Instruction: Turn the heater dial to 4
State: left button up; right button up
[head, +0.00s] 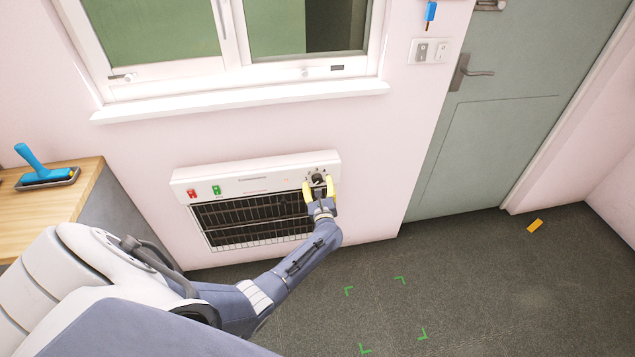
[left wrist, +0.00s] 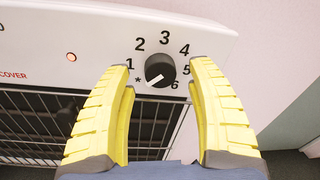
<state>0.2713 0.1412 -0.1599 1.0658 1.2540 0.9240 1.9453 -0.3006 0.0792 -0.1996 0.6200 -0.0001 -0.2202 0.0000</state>
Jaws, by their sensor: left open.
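The heater (head: 262,163) is a white wall panel with a dark grille, below the window. Its black round dial (head: 318,178) is at the right end of the top panel. In the left wrist view the dial (left wrist: 160,68) has numbers 1 to 6 and a star around it. The white mark on the dial points to the lower left, near the star. My left gripper (head: 319,188) is open, with its yellow fingers on either side of the dial. In the left wrist view, gaps show between both fingers and the dial. My right gripper is not in view.
A wooden counter (head: 60,200) with a blue-handled tool (head: 42,168) stands at left. A grey-green door (head: 500,130) is at right, with open floor before it.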

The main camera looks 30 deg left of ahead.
pick_arm(q)
jog(key=shift+x, duration=0.9)
jog(key=shift+c, duration=0.4)
grip_shut()
